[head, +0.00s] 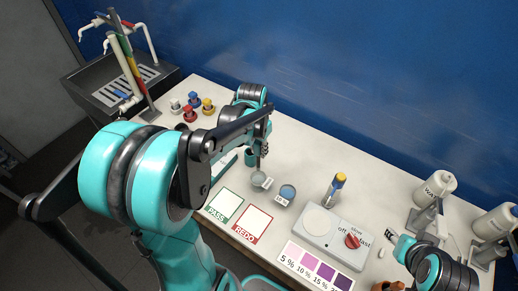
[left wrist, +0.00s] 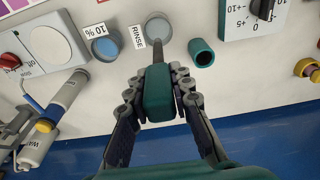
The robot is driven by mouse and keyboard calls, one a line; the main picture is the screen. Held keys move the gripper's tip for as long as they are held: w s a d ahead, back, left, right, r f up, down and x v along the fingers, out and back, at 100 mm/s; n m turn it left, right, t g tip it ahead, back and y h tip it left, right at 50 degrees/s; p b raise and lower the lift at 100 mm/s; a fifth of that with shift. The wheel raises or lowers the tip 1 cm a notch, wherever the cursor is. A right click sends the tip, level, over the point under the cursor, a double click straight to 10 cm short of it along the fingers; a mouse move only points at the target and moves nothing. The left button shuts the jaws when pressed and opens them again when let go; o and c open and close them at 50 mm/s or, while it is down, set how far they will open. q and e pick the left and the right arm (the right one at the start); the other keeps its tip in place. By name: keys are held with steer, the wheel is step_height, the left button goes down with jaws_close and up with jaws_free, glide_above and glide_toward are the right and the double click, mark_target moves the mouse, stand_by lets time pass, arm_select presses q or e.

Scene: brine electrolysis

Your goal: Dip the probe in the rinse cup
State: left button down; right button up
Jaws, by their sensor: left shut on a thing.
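My left gripper (left wrist: 157,78) is shut on the probe (left wrist: 157,92), which has a teal handle and a thin grey tip. In the left wrist view the tip overlaps the near edge of the rinse cup (left wrist: 158,25), beside its RINSE label. I cannot tell whether the tip is inside the cup or above it. In the head view my left gripper (head: 262,138) is above the rinse cup (head: 259,180), with the probe (head: 258,161) pointing down. My right gripper (head: 398,243) shows small at the lower right; its jaws are not clear.
A blue 10 % cup (left wrist: 105,47) stands beside the rinse cup, and an empty teal holder (left wrist: 202,52) on its other side. A stirrer plate (head: 318,222), PASS and REDO cards (head: 255,224), bottles (head: 435,189) and colored weights (head: 190,114) share the white table.

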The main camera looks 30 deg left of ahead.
mark_target(259, 168)
arm_select(q)
steer(key=shift+w+a+f, duration=0.3)
steer(key=shift+f, duration=0.25)
steer(key=shift+f+b, duration=0.25)
steer(key=shift+b, duration=0.15)
steer(key=shift+s+d+f+b, duration=0.4)
steer(key=shift+f+b, duration=0.1)
steer(key=shift+b, duration=0.05)
steer(key=shift+w+a+f+b, duration=0.1)
steer(key=shift+w+f+b, duration=0.05)
steer(key=shift+f+b, duration=0.4)
steer(key=shift+w+a+f+b, duration=0.1)
steer(key=shift+f+b, duration=0.2)
steer(key=shift+f, duration=0.35)
steer(key=shift+s+d+f+b, duration=0.1)
steer(key=shift+s+f+b, duration=0.05)
steer(key=shift+f+b, duration=1.3)
steer(key=shift+f, duration=0.3)
steer(key=shift+f+b, duration=1.35)
steer(key=shift+f, duration=0.3)
arm_select(e)
step_height(259, 168, down, 10)
steer(key=shift+r, duration=0.35)
